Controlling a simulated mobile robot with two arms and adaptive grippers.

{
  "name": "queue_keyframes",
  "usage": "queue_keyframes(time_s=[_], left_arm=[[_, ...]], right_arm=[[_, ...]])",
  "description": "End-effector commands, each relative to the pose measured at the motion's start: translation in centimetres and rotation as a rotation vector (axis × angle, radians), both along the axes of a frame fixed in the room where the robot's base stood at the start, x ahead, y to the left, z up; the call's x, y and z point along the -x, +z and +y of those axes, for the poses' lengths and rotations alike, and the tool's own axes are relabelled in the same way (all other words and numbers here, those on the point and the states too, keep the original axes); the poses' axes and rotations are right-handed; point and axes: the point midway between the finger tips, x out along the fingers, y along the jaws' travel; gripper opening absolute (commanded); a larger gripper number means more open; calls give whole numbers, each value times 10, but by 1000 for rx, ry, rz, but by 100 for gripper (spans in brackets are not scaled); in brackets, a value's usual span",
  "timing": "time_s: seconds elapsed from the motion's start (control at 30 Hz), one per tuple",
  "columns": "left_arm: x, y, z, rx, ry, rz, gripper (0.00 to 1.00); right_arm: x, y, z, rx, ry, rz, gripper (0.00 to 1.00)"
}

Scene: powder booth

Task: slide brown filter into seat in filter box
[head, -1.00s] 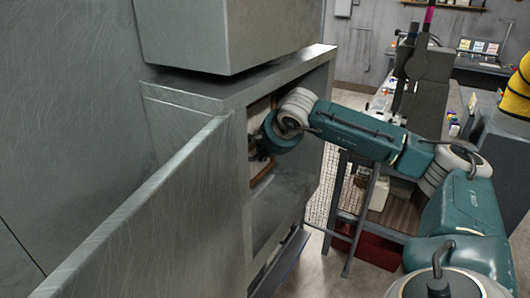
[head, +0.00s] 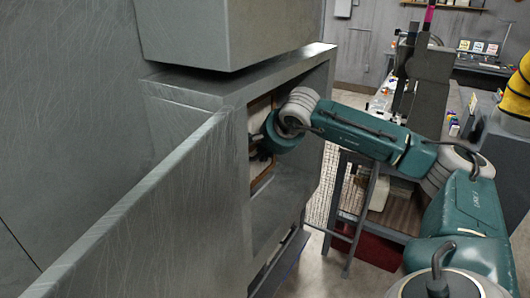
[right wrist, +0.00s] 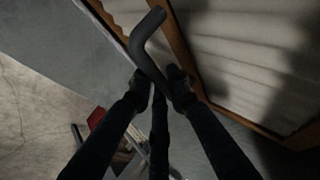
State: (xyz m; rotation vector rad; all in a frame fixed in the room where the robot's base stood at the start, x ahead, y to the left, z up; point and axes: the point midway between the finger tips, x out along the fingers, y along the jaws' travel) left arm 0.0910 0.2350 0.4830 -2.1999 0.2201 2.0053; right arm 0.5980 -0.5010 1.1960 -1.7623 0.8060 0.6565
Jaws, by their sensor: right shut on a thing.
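The brown filter (head: 262,181) stands upright inside the opening of the grey metal filter box (head: 225,94); only slivers of its brown frame and pale face show past my right arm. In the right wrist view the filter (right wrist: 238,55) shows pale pleats and a brown wooden frame. My right gripper (head: 257,148) is inside the box opening, partly hidden by its own wrist. In the right wrist view its dark fingers (right wrist: 160,88) close on a dark bent handle (right wrist: 146,42) in front of the filter. The seat is hidden. My left gripper is out of view.
The box's open grey door (head: 150,205) stands on the left, close to the opening. A grey metal housing (head: 225,35) overhangs the box. A shelf unit with a ladder (head: 362,215) and a red floor item (head: 372,247) stand to the right. Some floor is clear between.

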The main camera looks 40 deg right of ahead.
Motion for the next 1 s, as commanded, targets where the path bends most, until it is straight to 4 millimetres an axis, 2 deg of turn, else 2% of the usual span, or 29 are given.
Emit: queue_keyframes(time_s=[0.77, 1.0], left_arm=[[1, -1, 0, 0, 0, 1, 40], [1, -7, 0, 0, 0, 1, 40]], right_arm=[[-4, 3, 0, 0, 0, -4, 0], [-3, -5, 0, 0, 0, -4, 0]])
